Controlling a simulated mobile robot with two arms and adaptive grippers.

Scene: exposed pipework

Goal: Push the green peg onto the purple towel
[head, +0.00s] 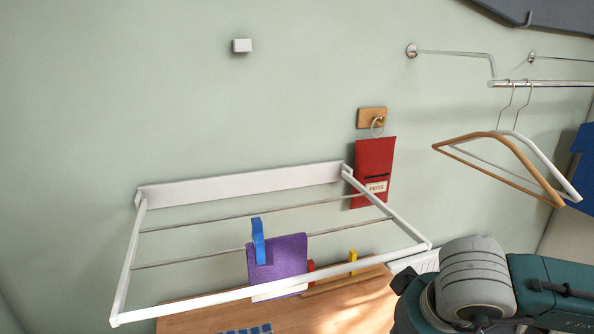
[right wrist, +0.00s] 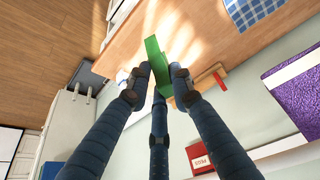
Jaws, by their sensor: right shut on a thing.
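The green peg (right wrist: 155,62) is held between the fingertips of my right gripper (right wrist: 158,80), which is shut on it. In the right wrist view, the purple towel (right wrist: 298,98) is at the right edge, apart from the peg. In the head view, the purple towel (head: 285,257) hangs over a rod of the white drying rack (head: 240,181), with a blue peg (head: 258,241) clipped on its upper left. My right arm is at the lower right of the head view; its gripper and the green peg are out of that view. My left gripper is not seen.
A wooden surface (head: 200,318) lies below the rack, with a yellow peg (head: 352,257) and a red peg (head: 310,266) near it. A red peg bag (head: 374,173) hangs on the wall. Hangers (head: 500,165) hang at the right. A blue checked cloth (right wrist: 250,10) lies on the wood.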

